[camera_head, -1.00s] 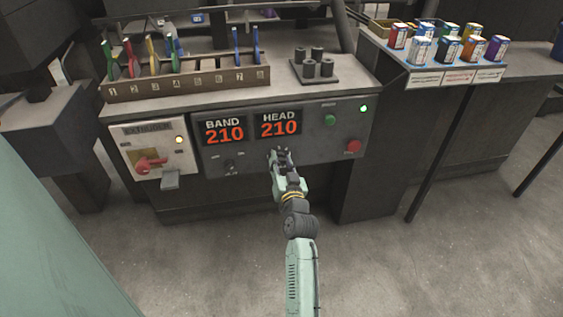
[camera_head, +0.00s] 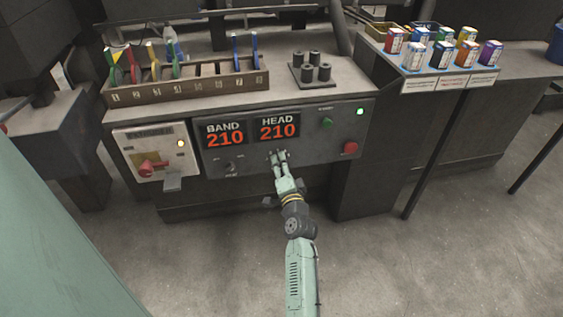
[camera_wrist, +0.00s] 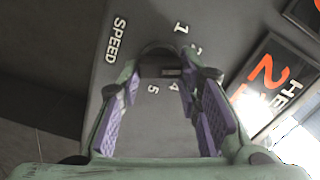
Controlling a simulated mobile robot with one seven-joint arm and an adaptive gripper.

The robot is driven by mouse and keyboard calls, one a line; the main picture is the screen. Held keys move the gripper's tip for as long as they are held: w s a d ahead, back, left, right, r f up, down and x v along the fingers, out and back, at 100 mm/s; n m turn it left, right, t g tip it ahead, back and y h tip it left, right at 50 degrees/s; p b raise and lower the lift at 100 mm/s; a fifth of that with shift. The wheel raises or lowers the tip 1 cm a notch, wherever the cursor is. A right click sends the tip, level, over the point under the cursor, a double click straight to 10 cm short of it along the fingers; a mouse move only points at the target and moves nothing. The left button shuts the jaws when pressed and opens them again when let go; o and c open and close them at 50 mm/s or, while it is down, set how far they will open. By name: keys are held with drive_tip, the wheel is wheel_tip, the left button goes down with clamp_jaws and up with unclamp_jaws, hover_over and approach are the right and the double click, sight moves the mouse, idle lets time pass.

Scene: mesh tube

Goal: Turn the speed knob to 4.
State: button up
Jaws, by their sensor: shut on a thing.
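The speed knob (camera_wrist: 161,49) is a dark round knob on the grey control panel, mostly hidden between my fingers in the wrist view. My gripper (camera_head: 278,155) is at the panel's lower edge, below the HEAD display. In the wrist view my gripper (camera_wrist: 167,72) has its purple-padded fingers on either side of the knob, shut on it. The SPEED label (camera_wrist: 116,40) and scale numbers 1, 4 and 5 show around the knob; those between are partly covered by a finger. I cannot make out where the knob's pointer stands.
The BAND display (camera_head: 225,134) and HEAD display (camera_head: 278,127) both read 210. A green button (camera_head: 327,123) and a red button (camera_head: 350,148) are to the right. Another knob (camera_head: 229,166) is to the left. A red rotary switch (camera_head: 153,168) is on the white panel at far left.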

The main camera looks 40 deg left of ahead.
drive_tip(key=m+p, duration=0.1)
drive_tip(key=m, duration=0.3)
drive_tip(key=m+p, duration=0.1)
drive_tip(key=m, duration=0.3)
drive_tip(key=m+p, duration=0.2)
drive_tip(key=m, duration=0.2)
drive_tip(key=shift+f, duration=0.35)
drive_tip(key=shift+m, duration=0.3)
drive_tip(key=o, duration=1.1)
drive_tip(key=shift+o, duration=0.2)
drive_tip(key=v, duration=1.2)
